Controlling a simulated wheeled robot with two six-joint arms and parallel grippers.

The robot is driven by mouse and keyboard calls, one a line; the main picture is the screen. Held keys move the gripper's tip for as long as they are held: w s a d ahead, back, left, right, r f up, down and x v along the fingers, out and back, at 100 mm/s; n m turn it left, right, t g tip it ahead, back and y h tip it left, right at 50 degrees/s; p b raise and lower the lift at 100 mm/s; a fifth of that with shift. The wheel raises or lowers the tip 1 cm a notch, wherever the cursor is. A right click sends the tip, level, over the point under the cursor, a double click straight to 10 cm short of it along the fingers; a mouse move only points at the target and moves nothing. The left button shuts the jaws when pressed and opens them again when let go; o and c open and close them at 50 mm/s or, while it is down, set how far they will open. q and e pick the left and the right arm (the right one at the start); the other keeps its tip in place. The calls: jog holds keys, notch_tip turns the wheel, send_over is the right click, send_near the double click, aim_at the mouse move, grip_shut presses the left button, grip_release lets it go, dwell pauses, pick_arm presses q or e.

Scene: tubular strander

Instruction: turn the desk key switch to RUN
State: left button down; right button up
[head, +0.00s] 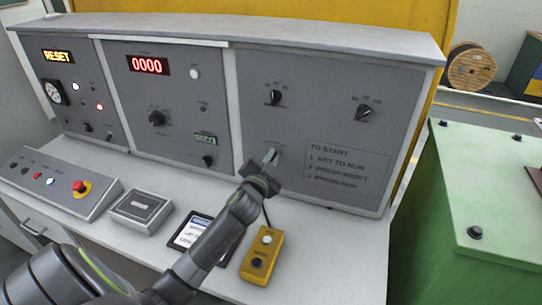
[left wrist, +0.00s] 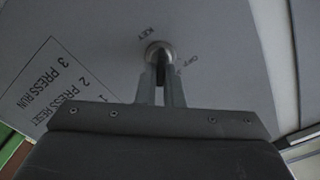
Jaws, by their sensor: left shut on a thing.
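The desk key switch (left wrist: 160,50) is a round metal lock on the grey panel, with a KEY label and an OFF mark beside it in the left wrist view. My left gripper (left wrist: 160,85) is shut on the key, with its two fingers around the dark key at the lock. In the head view my left gripper (head: 271,157) reaches the lower part of the right-hand panel and hides most of the switch. The key's exact angle is hard to tell. My right gripper is not in view.
A TO START text plate (head: 346,172) is right of the switch. Two dark selector knobs (head: 275,97) sit above. A yellow pendant box (head: 262,256), a tablet (head: 190,232) and a button box with a red emergency stop (head: 80,186) are on the desk. A green cabinet (head: 490,200) stands at right.

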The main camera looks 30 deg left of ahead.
pick_arm(q)
jog(key=shift+m, duration=0.5)
jog(key=c, duration=1.6)
grip_release()
jog(key=shift+d, duration=0.1)
jog(key=shift+o, duration=0.2)
jog(key=b+v, duration=0.2)
jog(key=v, duration=1.5)
jog(key=shift+s+b, duration=0.25)
jog(key=shift+b, duration=0.05)
jog(key=shift+f, duration=0.1)
